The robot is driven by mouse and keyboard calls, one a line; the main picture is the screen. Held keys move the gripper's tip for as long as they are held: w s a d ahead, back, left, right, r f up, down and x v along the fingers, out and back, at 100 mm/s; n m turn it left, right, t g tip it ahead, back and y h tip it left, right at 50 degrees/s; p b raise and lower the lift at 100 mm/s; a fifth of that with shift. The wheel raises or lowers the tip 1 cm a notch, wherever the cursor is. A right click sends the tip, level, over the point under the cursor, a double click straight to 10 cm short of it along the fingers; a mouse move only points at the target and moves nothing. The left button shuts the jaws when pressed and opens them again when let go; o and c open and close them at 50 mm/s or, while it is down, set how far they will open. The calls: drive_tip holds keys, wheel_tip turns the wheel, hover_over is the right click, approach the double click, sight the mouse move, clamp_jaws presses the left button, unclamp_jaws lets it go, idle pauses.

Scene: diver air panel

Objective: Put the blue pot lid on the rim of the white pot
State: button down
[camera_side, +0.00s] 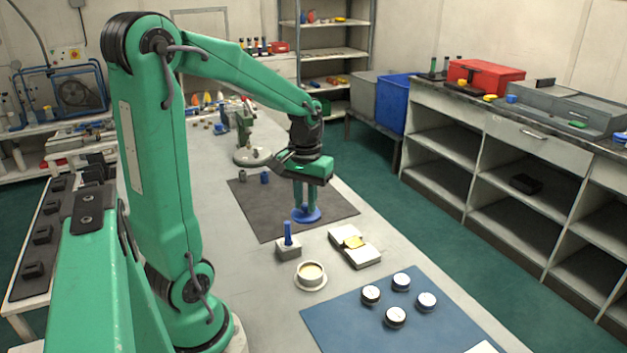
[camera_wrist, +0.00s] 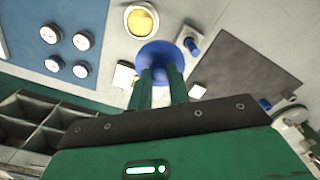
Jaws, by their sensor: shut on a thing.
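The blue pot lid (camera_side: 306,215) is a round blue disc. My gripper (camera_side: 306,205) points down and is shut on it, with the fingers hiding the lid's middle. In the wrist view the lid (camera_wrist: 158,50) shows beyond the fingertips (camera_wrist: 162,72). It appears held above the bench, near the dark mat's front edge, but its exact height is hard to tell. The white pot (camera_side: 311,283) stands upright on the bench, nearer the side camera than the lid, with a yellowish inside. In the wrist view the pot (camera_wrist: 129,22) is just above and left of the lid, apart from it.
A grey block with an upright blue peg (camera_side: 288,246) stands close to the pot and lid. A white case (camera_side: 362,254) with a yellow piece lies to the right. Several round gauges sit on a blue mat (camera_side: 345,320). A dark mat (camera_side: 255,210) lies behind.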

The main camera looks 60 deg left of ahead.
drive_tip(key=m, duration=0.1)
hover_over(311, 273)
drive_tip(key=shift+a+f, duration=0.1)
drive_tip(key=shift+f, duration=2.65)
drive_tip(key=shift+f, duration=0.2)
drive_tip(key=shift+f, duration=2.75)
drive_tip(key=shift+f, duration=0.4)
drive_tip(key=c, duration=0.8)
unclamp_jaws()
drive_tip(key=shift+c, duration=0.2)
drive_tip(key=shift+r, duration=0.1)
